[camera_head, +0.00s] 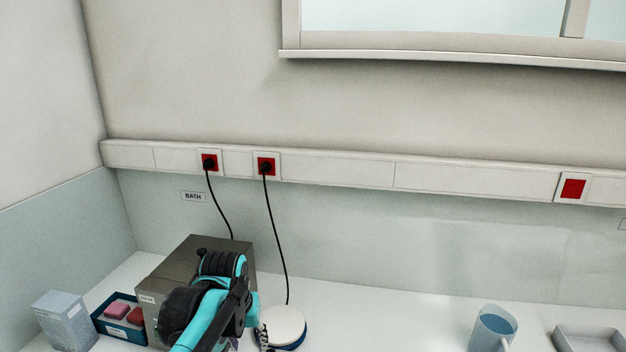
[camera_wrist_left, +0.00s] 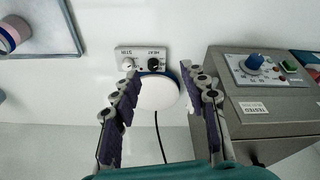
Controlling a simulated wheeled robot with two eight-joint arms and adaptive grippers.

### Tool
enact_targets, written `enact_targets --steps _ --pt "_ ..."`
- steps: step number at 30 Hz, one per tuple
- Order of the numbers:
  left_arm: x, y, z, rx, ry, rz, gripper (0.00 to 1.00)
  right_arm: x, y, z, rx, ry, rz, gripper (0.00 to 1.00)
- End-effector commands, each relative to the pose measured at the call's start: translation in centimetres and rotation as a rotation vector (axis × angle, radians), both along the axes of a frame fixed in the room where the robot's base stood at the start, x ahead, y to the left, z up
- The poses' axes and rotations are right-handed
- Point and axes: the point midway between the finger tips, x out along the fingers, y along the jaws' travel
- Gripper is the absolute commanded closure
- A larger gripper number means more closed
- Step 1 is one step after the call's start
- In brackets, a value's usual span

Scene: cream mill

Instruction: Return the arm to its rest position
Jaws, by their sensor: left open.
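My left arm (camera_head: 215,305), teal and black, reaches in from the bottom of the head view, in front of the grey metal bath box (camera_head: 185,255). My left gripper (camera_wrist_left: 160,75) is open and empty in the left wrist view, its purple-padded fingers spread apart. A round white-topped stirrer (camera_wrist_left: 156,95) with STIR and HEAT knobs shows between and beyond the fingers. In the head view the stirrer (camera_head: 284,325) stands just right of the gripper (camera_head: 262,338), which is mostly hidden by the arm. My right gripper is not in view.
A blue tray with pink blocks (camera_head: 98,325) and a pale box (camera_head: 65,318) stand left of the bath box. A blue mug (camera_head: 492,328) and a grey tray (camera_head: 588,335) stand at right. Black cords hang from wall sockets. The counter between stirrer and mug is clear.

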Motion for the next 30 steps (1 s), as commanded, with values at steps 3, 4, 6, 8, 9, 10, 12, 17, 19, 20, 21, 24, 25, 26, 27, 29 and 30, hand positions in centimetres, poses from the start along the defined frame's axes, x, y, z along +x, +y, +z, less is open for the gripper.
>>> enact_targets --steps 3,4,6,8,9,10,12,17,19,20,21,24,25,26,27,29,30 --pt "-4.4 1.1 -0.6 0.002 -0.094 -0.009 0.56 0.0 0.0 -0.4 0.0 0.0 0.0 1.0" --pt "-5.4 1.3 -0.8 0.004 -0.118 -0.013 0.56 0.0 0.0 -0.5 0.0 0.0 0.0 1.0" --pt "-7.7 1.7 -1.6 0.007 -0.174 -0.019 0.56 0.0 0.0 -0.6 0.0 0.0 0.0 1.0" --pt "-9.5 2.1 -2.4 0.012 -0.22 -0.025 0.56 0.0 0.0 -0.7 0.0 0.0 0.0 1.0" --pt "-10.6 2.3 -3.1 0.015 -0.249 -0.027 0.56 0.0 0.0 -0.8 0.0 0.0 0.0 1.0" --pt "-11.3 2.5 -3.5 0.017 -0.27 -0.03 0.56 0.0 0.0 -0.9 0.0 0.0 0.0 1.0" --pt "-12.8 2.7 -4.6 0.024 -0.313 -0.036 0.56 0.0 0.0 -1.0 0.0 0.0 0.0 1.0" --pt "-14.8 3.1 -6.4 0.033 -0.377 -0.042 0.56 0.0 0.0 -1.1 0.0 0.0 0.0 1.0" --pt "-15.1 3.2 -6.8 0.036 -0.389 -0.044 0.56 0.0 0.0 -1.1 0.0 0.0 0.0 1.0" --pt "-15.2 3.2 -6.9 0.037 -0.392 -0.044 0.56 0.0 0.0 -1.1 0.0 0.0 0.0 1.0" --pt "-15.2 3.2 -6.9 0.037 -0.395 -0.045 0.56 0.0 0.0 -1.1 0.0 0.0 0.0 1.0" --pt "-15.2 3.2 -6.9 0.037 -0.396 -0.045 0.56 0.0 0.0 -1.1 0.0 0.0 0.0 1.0" --pt "-15.2 3.2 -6.9 0.037 -0.396 -0.045 0.56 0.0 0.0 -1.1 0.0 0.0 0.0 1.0" --pt "-15.2 3.2 -6.9 0.037 -0.396 -0.045 0.56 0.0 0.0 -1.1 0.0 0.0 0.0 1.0" --pt "-15.2 3.2 -6.9 0.037 -0.395 -0.045 0.66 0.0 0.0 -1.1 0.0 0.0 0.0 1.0" --pt "-15.2 3.2 -6.9 0.037 -0.395 -0.045 0.66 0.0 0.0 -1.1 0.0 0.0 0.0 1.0" --pt "-15.2 3.2 -6.9 0.037 -0.395 -0.045 0.66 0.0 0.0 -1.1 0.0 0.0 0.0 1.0"
